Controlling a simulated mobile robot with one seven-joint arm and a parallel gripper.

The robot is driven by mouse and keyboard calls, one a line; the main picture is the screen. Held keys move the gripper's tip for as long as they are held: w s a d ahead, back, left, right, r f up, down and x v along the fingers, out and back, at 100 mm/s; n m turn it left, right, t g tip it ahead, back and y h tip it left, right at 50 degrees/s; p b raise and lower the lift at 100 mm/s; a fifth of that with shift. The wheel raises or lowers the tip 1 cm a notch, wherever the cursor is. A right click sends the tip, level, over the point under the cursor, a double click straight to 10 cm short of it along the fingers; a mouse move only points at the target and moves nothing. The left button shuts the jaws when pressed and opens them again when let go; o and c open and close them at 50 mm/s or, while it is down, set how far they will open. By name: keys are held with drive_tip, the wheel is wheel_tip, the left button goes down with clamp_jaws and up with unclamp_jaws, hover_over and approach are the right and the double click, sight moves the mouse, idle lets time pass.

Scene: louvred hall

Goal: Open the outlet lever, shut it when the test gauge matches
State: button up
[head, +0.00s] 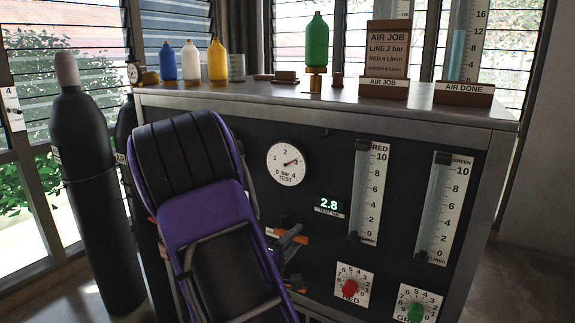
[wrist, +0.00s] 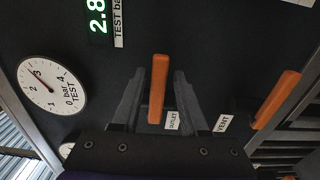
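The orange outlet lever (wrist: 158,88) stands between my gripper's two dark fingers in the wrist view, beside the OUTLET label (wrist: 172,120). My gripper (wrist: 157,95) is open around the lever, with a narrow gap on each side. In the head view my gripper (head: 291,238) is at the panel, partly hiding the orange lever (head: 300,239). The round test gauge (head: 286,164) has its needle near 3 bar; it also shows in the wrist view (wrist: 52,84). The green test display (head: 329,204) reads 2.8. The AIR JOB card (head: 388,49) says LINE 2 bar, RED 4 L/min, GREEN 6 L/min.
A second orange lever (wrist: 275,99) sits right of the VENT label (wrist: 222,123). RED (head: 369,193) and GREEN (head: 446,208) flow tubes stand above red (head: 349,287) and green (head: 415,312) knobs. Bottles line the bench top (head: 270,93). A dark cylinder (head: 97,190) stands left.

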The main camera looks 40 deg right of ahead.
drive_tip(key=shift+o, duration=0.7)
drive_tip(key=shift+r, duration=0.1)
drive_tip(key=v, duration=0.7)
drive_tip(key=v, duration=1.7)
drive_tip(key=shift+s+a, duration=0.1)
drive_tip(key=shift+a, duration=0.05)
